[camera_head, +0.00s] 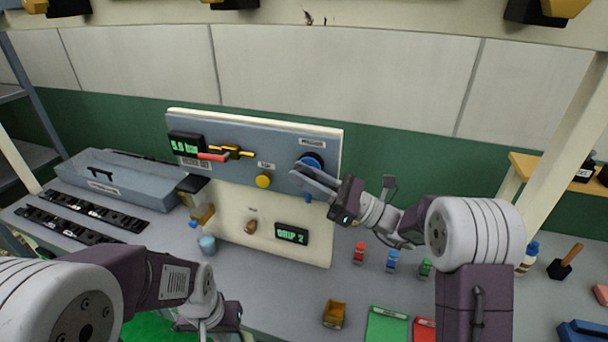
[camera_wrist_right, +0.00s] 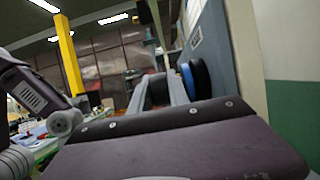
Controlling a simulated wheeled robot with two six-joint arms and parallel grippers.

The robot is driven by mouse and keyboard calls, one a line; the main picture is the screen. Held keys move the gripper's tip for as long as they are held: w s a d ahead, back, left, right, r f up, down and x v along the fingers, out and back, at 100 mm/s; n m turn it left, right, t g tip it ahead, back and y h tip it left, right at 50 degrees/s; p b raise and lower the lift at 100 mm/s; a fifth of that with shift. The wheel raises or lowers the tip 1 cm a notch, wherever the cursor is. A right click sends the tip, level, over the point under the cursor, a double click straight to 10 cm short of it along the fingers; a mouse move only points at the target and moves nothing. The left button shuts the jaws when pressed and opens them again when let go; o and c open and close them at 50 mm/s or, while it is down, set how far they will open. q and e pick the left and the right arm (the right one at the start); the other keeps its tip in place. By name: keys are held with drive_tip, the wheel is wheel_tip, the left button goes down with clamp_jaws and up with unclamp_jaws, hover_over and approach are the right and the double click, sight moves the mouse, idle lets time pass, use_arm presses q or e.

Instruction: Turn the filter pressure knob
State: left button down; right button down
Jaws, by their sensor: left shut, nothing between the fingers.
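A round blue knob (camera_head: 313,160) sits at the right end of the grey-blue upper strip of the panel (camera_head: 232,135). No label names it clearly. My right gripper (camera_head: 296,171) is open, its two grey fingers pointing left across the front of the knob and hiding its lower part. In the right wrist view, a blue disc (camera_wrist_right: 188,80) with a black part stands just right of the fingers (camera_wrist_right: 162,88), against the panel. I cannot tell whether they touch it. My left gripper (camera_head: 212,318) is low at the left, shut, empty and away from the panel; its fingertips are hardly visible.
The panel also carries a yellow knob (camera_head: 263,181), a red-handled lever (camera_head: 213,157), a brown knob (camera_head: 250,227) and a green "GRIP 2" display (camera_head: 291,234). Small red, blue and green bottles (camera_head: 392,260) stand below my right arm.

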drive_tip(key=shift+r+h+p, duration=0.3)
drive_tip(key=shift+p, duration=0.45)
drive_tip(key=g+h+p, duration=0.2)
drive_tip(key=h+p, duration=0.3)
drive_tip(key=p, duration=0.4)
drive_tip(key=shift+a, duration=0.1)
drive_tip(key=shift+f+h+p, duration=0.25)
drive_tip(key=shift+h+p, duration=0.55)
drive_tip(key=shift+p, duration=0.45)
drive_tip(key=shift+f, duration=0.1)
drive_tip(key=c, duration=1.5)
unclamp_jaws()
drive_tip(key=shift+w, duration=0.1)
